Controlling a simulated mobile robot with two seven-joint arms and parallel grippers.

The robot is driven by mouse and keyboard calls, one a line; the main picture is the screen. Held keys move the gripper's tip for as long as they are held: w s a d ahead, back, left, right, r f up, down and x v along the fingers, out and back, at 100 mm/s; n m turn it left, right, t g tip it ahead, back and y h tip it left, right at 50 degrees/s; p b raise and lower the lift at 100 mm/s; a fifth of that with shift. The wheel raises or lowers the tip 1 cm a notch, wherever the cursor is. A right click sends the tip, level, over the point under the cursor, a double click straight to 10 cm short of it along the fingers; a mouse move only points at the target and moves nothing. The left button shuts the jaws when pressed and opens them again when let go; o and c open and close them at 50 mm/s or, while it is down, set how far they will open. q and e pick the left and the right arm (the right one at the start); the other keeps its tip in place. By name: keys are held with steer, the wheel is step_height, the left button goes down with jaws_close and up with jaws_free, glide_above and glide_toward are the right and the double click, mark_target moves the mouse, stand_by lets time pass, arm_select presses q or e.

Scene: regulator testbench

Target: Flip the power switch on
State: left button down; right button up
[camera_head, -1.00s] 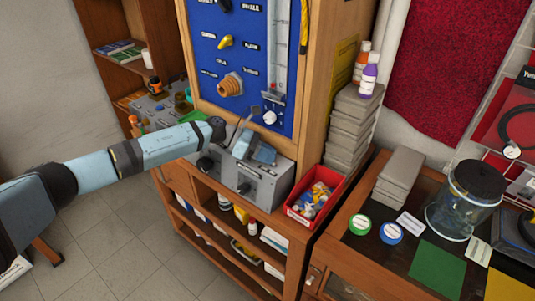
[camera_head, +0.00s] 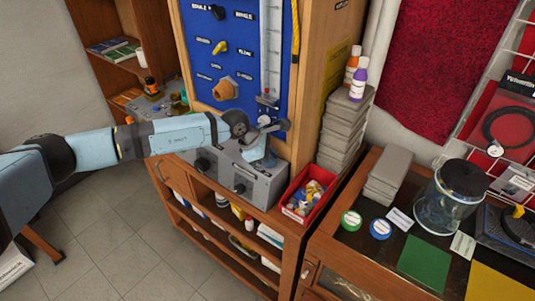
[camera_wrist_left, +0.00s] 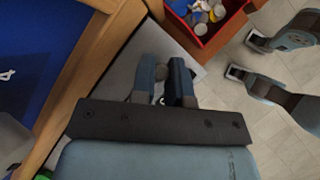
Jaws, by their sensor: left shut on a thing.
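The grey box (camera_head: 250,183) with dark knobs on its front stands on the wooden bench below the blue panel (camera_head: 228,62). My left gripper (camera_head: 264,163) points down at the top of this box, near its right rear. In the left wrist view the two blue fingers (camera_wrist_left: 165,80) are close together over the grey box top (camera_wrist_left: 122,72). They are shut on a small grey piece, the power switch (camera_wrist_left: 160,73), mostly hidden between them. Whether it is up or down cannot be seen.
A red bin (camera_head: 307,193) of small parts stands just right of the box. Stacked grey cases (camera_head: 345,130) with bottles are behind it. The panel's wooden frame (camera_head: 315,85) rises close behind the gripper. A glass jar (camera_head: 440,207) stands on the right table.

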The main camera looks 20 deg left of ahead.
arm_select(q)
steer(key=shift+d+y, duration=0.2)
steer(key=shift+y, duration=0.3)
steer(key=shift+s, duration=0.1)
steer(key=c, duration=1.4)
jaws_free()
steer(key=b+v, duration=0.2)
steer(key=v, duration=1.1)
steer(key=shift+s+r+b, duration=0.3)
steer(key=shift+r, duration=0.1)
